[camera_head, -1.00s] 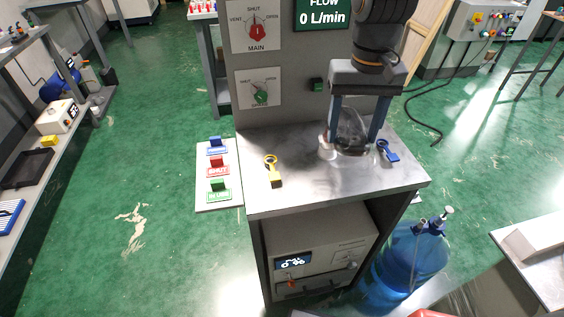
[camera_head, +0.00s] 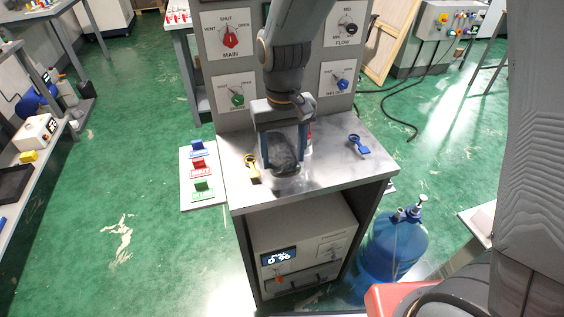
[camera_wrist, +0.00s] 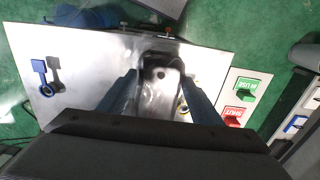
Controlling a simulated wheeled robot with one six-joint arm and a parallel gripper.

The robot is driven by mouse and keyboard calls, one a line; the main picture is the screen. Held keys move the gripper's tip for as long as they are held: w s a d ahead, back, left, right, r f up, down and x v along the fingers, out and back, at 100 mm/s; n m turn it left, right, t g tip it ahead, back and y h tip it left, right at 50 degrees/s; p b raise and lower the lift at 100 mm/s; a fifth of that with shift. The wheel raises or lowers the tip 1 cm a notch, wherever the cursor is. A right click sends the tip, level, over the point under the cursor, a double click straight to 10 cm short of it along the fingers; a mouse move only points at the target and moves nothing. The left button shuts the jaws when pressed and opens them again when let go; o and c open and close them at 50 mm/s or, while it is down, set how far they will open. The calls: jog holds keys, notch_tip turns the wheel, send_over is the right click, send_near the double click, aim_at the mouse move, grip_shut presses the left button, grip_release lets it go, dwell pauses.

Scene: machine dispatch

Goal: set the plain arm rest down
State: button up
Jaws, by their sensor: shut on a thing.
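The plain arm rest (camera_head: 284,150) is a dark, rounded, glossy piece between the two blue-grey fingers of my gripper (camera_head: 285,164). My gripper is shut on it, over the grey metal bench top (camera_head: 335,163). In the wrist view the arm rest (camera_wrist: 160,92) shows as a grey, rounded plate with a dark far end and a small hole, lying between the fingers. Its underside is hidden, and I cannot tell whether it touches the bench top.
A yellow ring-ended tag (camera_head: 252,167) lies just left of my gripper, and a blue one (camera_head: 359,145) lies to the right. The valve panel (camera_head: 228,60) rises behind. The front-right bench top is clear.

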jog(key=shift+f+p, duration=0.4)
jog(key=shift+f, duration=1.5)
jog(key=o, duration=1)
jog(key=shift+f, duration=0.15)
jog(key=o, duration=0.4)
jog(key=shift+c, duration=0.2)
